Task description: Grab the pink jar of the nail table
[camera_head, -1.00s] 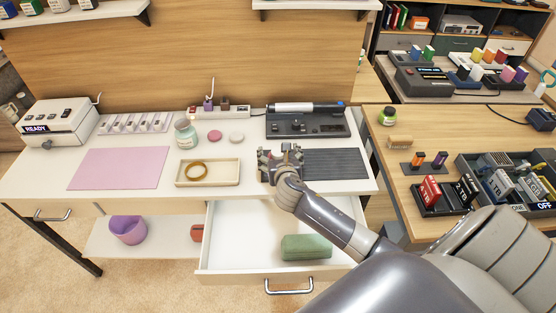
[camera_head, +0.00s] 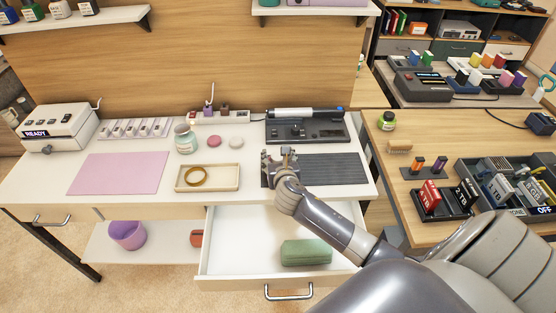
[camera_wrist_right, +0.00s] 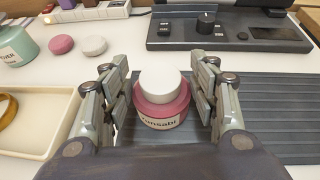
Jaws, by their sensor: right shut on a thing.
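The pink jar (camera_wrist_right: 162,103), with a white lid and dark lettering on its front, stands upright on the dark ribbed mat (camera_wrist_right: 265,110) of the nail table (camera_head: 60,180). My right gripper (camera_wrist_right: 163,95) is shut on it, with one finger on each side. In the head view my right gripper (camera_head: 280,160) is over the left end of the mat and mostly hides the jar. My left gripper is not in view.
A cream tray (camera_head: 220,188) holding a brown ring, a teal jar (camera_head: 185,139) and two small round pieces lie left of the gripper. A dark device (camera_head: 305,129) stands behind it. The drawer (camera_head: 240,240) below is open, with a green case (camera_head: 306,252) inside.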

